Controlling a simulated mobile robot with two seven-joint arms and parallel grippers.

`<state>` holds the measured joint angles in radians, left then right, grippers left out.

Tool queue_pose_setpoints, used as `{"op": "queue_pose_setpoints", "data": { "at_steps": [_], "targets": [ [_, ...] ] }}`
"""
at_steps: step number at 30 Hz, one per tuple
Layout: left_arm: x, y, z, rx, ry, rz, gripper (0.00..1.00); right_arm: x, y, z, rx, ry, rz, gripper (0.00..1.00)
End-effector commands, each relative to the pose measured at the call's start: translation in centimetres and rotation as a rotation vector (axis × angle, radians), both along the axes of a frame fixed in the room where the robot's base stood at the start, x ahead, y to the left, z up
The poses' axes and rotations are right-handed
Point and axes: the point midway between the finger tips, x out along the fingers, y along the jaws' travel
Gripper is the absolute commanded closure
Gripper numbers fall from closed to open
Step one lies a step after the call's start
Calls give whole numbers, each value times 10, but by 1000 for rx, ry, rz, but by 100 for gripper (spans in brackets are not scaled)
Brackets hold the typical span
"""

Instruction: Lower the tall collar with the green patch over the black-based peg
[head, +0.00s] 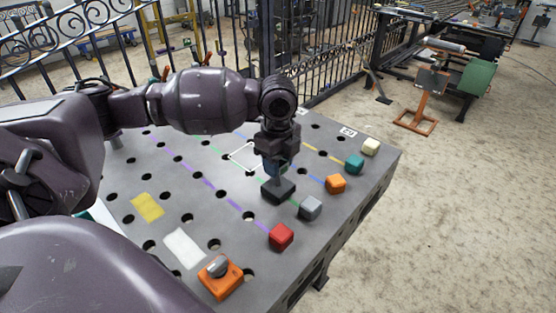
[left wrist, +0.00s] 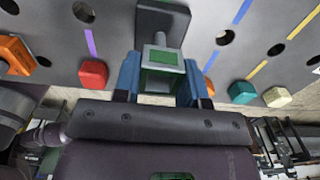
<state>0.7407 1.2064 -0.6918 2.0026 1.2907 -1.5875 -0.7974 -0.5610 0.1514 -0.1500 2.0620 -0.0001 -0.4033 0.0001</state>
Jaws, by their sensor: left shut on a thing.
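My left gripper (head: 275,165) is above the black-based peg, and its blue fingertips also show in the left wrist view (left wrist: 160,80). It is shut on the tall collar (left wrist: 175,70), a grey square tube with a green patch (left wrist: 163,57). The peg's black base (head: 278,191) sits on the grey table, and it shows in the left wrist view (left wrist: 175,20) behind the collar. A short grey upright part shows between the fingertips and the base. I cannot tell how far the collar is around the peg. My right gripper is not in view.
Grey (head: 310,208), red (head: 281,236), orange (head: 335,184), teal (head: 354,163) and cream (head: 370,146) blocks line the table's right side. An orange block with a grey knob (head: 220,276) stands at the front. The perforated table (head: 200,205) has yellow and white patches.

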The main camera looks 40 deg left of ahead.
Motion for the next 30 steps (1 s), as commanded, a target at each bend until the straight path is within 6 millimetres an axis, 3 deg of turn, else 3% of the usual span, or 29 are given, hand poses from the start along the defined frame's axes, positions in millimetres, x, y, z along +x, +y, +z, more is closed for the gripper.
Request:
{"op": "queue_pose_setpoints", "data": {
  "at_steps": [30],
  "targets": [
    [0, 0, -16, 0, 0, 0, 90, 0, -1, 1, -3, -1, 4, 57]
  ]
}}
